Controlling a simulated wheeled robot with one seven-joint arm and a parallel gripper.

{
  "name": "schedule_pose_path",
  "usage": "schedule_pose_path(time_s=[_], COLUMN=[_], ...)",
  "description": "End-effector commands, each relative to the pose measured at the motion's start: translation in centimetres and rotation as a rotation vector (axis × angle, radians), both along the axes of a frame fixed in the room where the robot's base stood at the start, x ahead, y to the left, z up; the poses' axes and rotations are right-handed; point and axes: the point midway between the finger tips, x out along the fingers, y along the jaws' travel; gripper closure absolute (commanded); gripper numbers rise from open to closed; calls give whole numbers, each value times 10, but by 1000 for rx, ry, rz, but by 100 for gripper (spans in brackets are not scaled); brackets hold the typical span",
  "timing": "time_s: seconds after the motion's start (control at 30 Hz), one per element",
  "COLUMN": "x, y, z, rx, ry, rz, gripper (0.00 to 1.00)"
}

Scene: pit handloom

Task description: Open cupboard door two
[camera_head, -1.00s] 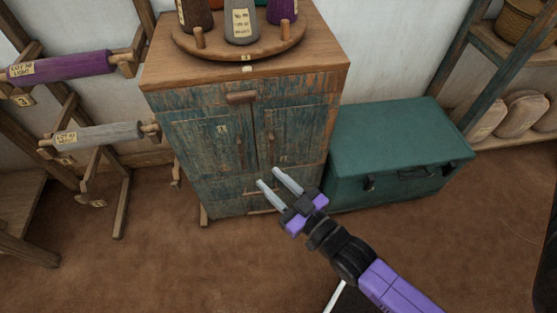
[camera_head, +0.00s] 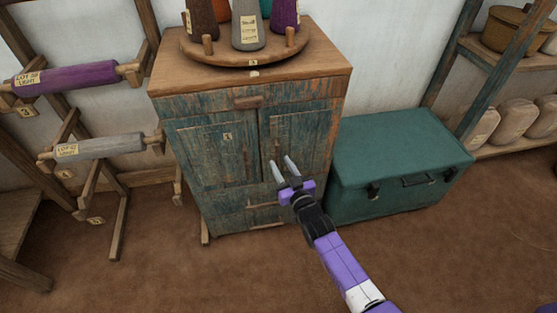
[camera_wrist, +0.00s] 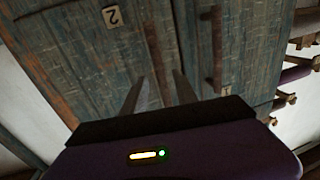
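The cupboard (camera_head: 165,110) is worn blue-green wood with two doors side by side. Door two (camera_head: 313,140) is the right one in the head view and looks shut. In the wrist view, door two (camera_wrist: 75,55) is on the left, with a number 2 plate (camera_wrist: 111,16). In the wrist view, my gripper (camera_wrist: 159,85) points at the doors near the middle seam. One brown handle (camera_wrist: 212,40) shows to its right. Contact with the door cannot be told.
A round rack (camera_head: 245,57) with cones stands on the cupboard. A drawer pull (camera_head: 249,101) sits above the doors. A green chest (camera_head: 400,150) is close on the right. A spool stand (camera_head: 118,215) is on the left. Brown floor in front is clear.

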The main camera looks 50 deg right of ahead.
Motion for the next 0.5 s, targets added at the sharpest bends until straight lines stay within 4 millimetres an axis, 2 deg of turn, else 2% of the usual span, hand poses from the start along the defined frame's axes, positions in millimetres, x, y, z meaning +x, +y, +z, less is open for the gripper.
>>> schedule_pose_path(time_s=[0.03, 0.2, 0.5], x=[9, 25, 33], y=[-3, -10, -13], z=[0, 0, 0], rx=[0, 2, 0], ry=[-2, -1, 0], rz=[0, 0, 1], gripper=[65, 65, 65])
